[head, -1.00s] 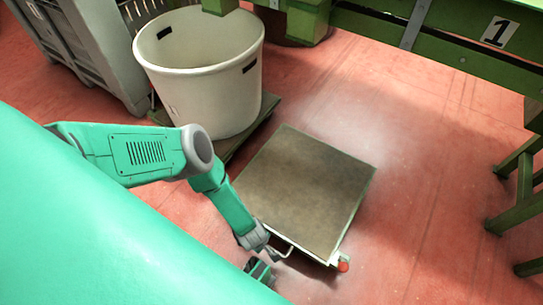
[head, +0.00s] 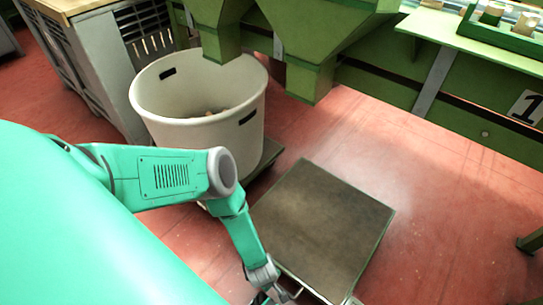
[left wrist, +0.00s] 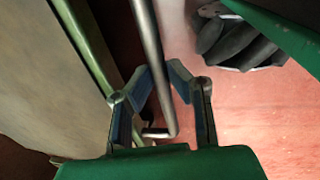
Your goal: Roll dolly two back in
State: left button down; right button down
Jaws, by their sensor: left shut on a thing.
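A low dolly with a flat, bare brown deck (head: 320,228) stands on the red floor in the middle of the head view. Its deck edge also shows in the left wrist view (left wrist: 50,85). My left gripper (head: 272,294) is at the dolly's near edge, low in the head view. In the left wrist view my left gripper (left wrist: 160,78) is shut on the dolly's grey metal handle (left wrist: 148,35), with a finger on each side of the bar. No number shows on the dolly. My right gripper is not in view.
A white tub (head: 190,115) with some corks inside stands on another dolly (head: 268,152), close left of the bare one. Green hoppers (head: 310,75) and a green frame with a "1" plate (head: 526,106) stand behind. Grey crates (head: 110,70) are at the left. Floor (head: 450,200) to the right is clear.

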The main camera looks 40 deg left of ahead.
pick_arm(q)
jog(key=shift+w+r, duration=0.15)
jog(key=shift+w, duration=0.35)
jog(key=c, duration=1.7)
grip_release()
jog(key=shift+o, duration=0.8)
jog(key=shift+d, duration=0.1)
jog(key=shift+s, duration=0.15)
jog(key=shift+s, duration=0.1)
jog(key=shift+r, duration=0.25)
notch_tip(320, 180, up, 11)
jog(key=s, duration=0.2)
